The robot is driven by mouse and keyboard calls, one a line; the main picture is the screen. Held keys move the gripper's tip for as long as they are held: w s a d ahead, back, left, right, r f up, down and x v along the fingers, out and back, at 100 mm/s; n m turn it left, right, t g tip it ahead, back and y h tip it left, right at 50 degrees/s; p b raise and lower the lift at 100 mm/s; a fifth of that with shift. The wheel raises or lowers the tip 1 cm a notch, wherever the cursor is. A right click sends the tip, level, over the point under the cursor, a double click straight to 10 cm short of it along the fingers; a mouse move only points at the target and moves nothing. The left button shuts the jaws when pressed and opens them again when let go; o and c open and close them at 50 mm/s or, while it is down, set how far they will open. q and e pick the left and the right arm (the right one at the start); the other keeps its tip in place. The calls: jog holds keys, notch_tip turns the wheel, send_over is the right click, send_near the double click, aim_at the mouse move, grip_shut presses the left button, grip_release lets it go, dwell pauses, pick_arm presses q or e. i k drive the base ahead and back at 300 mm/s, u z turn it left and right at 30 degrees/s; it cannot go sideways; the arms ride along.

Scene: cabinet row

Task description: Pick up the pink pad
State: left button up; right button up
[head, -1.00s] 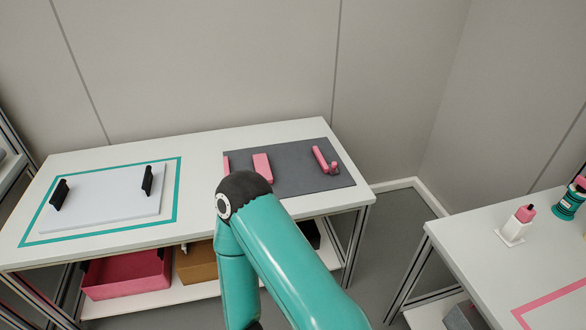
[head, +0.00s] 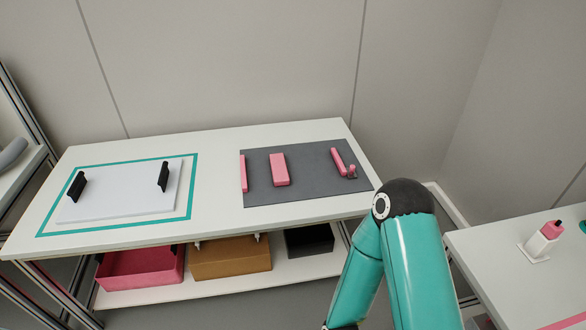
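A pink rectangular block (head: 280,169), which looks like the pink pad, lies on a dark grey mat (head: 308,187) on the white table. It lies between two other pink things: a thin upright-looking pink bar (head: 243,173) at the mat's left edge and a pink stick (head: 338,160) with a small knob at the right. Nothing touches the block. Neither of my grippers shows; only the teal elbow of one of my arms is in view at lower right, beyond the mat's right front corner.
A white board (head: 120,198) with two black handles lies inside a teal outline on the table's left. A pink bin (head: 140,268), a brown bin (head: 230,258) and a black bin (head: 310,240) stand on the shelf below. Another white table (head: 510,280) is at right.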

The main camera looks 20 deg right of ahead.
aim_at(280, 174)
jog(key=i, duration=0.9)
jog(key=z, duration=0.05)
